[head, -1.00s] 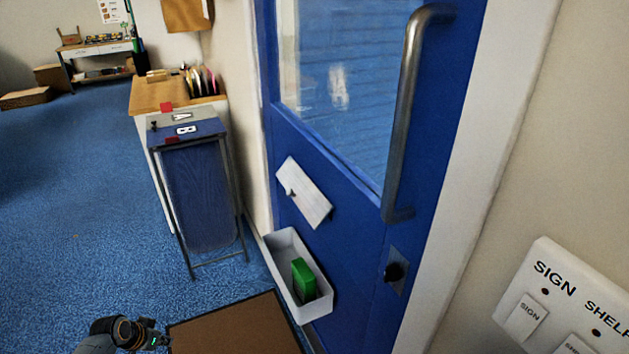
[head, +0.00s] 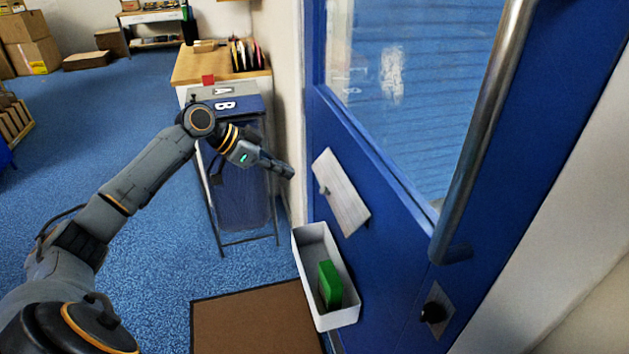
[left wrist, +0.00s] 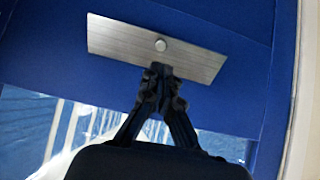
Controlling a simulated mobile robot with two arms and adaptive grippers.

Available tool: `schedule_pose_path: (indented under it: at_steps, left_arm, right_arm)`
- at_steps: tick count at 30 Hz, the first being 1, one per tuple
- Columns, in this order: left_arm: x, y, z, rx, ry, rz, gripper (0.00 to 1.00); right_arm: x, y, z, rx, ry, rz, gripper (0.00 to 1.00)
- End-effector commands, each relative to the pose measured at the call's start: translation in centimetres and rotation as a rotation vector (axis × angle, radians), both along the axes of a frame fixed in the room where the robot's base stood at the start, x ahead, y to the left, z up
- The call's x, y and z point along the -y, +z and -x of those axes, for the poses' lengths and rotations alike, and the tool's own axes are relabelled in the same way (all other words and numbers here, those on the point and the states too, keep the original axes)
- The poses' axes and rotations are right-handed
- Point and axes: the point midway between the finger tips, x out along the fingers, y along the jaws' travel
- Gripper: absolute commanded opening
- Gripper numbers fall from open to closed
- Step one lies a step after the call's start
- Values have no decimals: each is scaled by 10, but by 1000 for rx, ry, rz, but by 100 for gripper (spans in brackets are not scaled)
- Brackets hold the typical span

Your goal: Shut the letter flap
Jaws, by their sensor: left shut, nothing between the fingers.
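The letter flap (head: 346,198) is a silver-grey plate with a small round knob, low on the blue door (head: 385,262). It looks slanted against the door's lines, but I cannot tell how far it stands out. My left gripper (head: 288,171) is shut and empty, to the left of the flap in the head view, with a visible gap between them. In the left wrist view the flap (left wrist: 205,62) lies ahead of the closed fingertips (left wrist: 161,72), which overlap its edge near the knob. Contact is not visible there. My right gripper is out of view.
A white bin (head: 348,318) holding a green block (head: 330,285) is beneath the flap. A long metal handle (head: 487,125) stands out on the door's right. A stand (head: 240,104) marked A and B is behind my left arm. A brown mat (head: 255,325) lies on the floor.

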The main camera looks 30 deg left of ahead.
Motion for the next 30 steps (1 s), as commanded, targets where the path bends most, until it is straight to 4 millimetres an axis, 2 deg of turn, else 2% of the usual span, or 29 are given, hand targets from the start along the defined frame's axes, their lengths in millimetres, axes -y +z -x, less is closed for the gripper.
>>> schedule_pose_path:
  at_steps: [1,6,15,30]
  left_arm:
    - [7,-4,-7,0,0,4,0]
    - [25,-28,-28,1,0,5,0]
    - [43,-55,-49,0,3,2,0]
    - [46,-61,-51,3,2,2,0]
  right_arm:
    - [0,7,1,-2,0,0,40]
    - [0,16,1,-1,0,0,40]
    - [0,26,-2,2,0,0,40]
    - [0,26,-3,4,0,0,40]
